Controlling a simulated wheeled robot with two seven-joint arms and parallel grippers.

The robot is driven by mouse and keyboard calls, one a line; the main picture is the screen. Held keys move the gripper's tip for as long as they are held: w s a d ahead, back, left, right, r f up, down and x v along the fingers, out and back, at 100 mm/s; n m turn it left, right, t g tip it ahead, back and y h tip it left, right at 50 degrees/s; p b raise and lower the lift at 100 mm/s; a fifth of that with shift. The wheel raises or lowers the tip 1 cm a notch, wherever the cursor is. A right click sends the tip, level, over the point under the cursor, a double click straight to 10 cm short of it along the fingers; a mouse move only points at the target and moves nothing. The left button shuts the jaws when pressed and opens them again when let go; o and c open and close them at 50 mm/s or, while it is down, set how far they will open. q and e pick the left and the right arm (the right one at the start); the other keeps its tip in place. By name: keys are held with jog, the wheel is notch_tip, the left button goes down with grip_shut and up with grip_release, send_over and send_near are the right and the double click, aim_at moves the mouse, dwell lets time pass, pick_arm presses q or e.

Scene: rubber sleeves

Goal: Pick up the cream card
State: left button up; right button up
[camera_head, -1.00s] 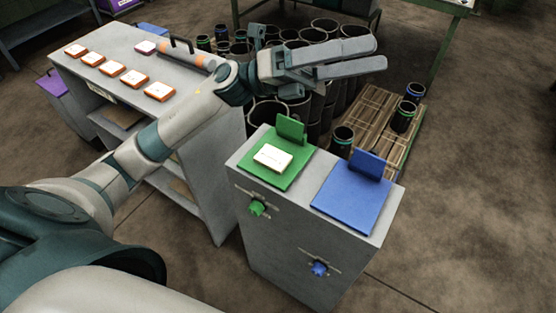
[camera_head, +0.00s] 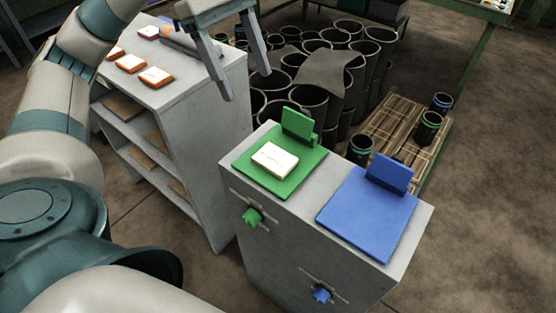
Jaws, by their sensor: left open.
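A cream card (camera_head: 275,159), thick with a small dark mark on top, lies flat on the green plate (camera_head: 304,171) on the grey cabinet (camera_head: 415,232). My left gripper (camera_head: 246,86) is open and empty, its two fingers apart and pointing down. In the picture it is above and to the left of the cream card and not touching it. My right gripper is out of view.
A blue plate (camera_head: 368,213) lies beside the green one; both have upright flaps at the back. Several orange-edged cards (camera_head: 155,77) lie on the grey shelf unit (camera_head: 185,95) at left. Black sleeves (camera_head: 303,100) crowd behind, and a wooden pallet (camera_head: 393,128) stands right.

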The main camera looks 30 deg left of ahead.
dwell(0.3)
pick_arm(q)
jog(key=p, duration=0.2)
send_near(274, 157)
jog(key=x, duration=0.2)
jog(key=shift+w+d+f, duration=0.1)
jog(key=shift+d+f, duration=0.1)
jog(key=shift+d, duration=0.1)
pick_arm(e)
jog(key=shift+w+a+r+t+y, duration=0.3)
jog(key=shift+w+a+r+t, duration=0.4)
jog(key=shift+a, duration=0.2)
pick_arm(q)
jog(key=shift+f, duration=0.25)
jog(key=shift+d+f+p, duration=0.15)
jog(key=shift+f+p, duration=0.15)
jog(key=shift+p, duration=0.05)
jog(key=p+x, duration=0.1)
jog(key=x, duration=0.2)
jog(key=shift+d+f, duration=0.1)
jog(key=shift+f, duration=0.4)
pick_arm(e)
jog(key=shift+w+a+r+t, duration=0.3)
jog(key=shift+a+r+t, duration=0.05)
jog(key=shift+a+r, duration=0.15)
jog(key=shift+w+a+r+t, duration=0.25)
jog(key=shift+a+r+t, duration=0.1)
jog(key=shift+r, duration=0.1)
